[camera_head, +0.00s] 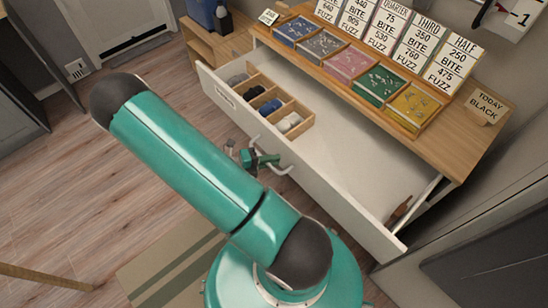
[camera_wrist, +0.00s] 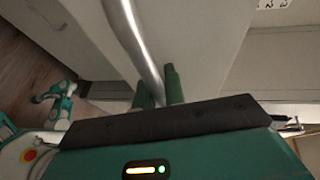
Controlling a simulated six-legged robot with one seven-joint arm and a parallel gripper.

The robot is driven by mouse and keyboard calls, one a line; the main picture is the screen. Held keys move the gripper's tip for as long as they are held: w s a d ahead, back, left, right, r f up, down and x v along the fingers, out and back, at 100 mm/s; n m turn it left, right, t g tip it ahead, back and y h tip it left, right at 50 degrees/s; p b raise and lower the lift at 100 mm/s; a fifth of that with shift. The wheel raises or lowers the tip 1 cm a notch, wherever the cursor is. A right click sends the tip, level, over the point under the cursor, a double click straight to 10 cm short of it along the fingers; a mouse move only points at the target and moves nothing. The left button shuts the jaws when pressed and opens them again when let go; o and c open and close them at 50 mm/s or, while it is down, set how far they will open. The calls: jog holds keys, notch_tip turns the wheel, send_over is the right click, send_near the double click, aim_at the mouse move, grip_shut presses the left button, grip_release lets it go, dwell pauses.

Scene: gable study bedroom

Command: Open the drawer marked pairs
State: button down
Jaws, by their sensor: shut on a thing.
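A wide white drawer (camera_head: 335,192) stands pulled out of a wooden-topped unit in the head view. Its front carries a small label (camera_head: 226,97) at the left, too small to read; part of a label (camera_wrist: 273,4) shows at the top of the wrist view. My gripper (camera_head: 262,159) is at the drawer's front, shut on the metal bar handle (camera_head: 284,169). In the wrist view the handle (camera_wrist: 133,40) runs down between the two green fingers of my gripper (camera_wrist: 158,82).
A wooden divider box (camera_head: 296,128) in the drawer holds several dark, grey and white bundles. A brown object (camera_head: 399,209) lies at its right end. Colored trays (camera_head: 352,62) and price cards (camera_head: 404,42) stand on the wooden top (camera_head: 455,137).

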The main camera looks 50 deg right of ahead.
jog(key=c, duration=1.7)
grip_release()
jog(key=shift+c, duration=0.2)
jog(key=shift+w+a, duration=0.1)
jog(key=v, duration=1.3)
jog(key=shift+a, duration=0.2)
jog(key=shift+w+r, duration=0.15)
jog(key=s+a+r+m+t+y, duration=0.2)
jog(key=a+r+m+t+y, duration=0.2)
jog(key=r+m, duration=0.6)
jog(key=s+a+r+m+t+y, duration=0.2)
jog(key=a+r+m+t+y, duration=0.2)
jog(key=r+m, duration=0.6)
jog(key=s+a+r+m+t+y, duration=0.2)
jog(key=a+r+m+t+y, duration=0.2)
jog(key=r+m, duration=0.6)
notch_tip(320, 180, up, 4)
jog(key=shift+s+a+r+t+y, duration=0.1)
jog(key=shift+s+a+t+y, duration=0.1)
jog(key=shift+t+y, duration=0.7)
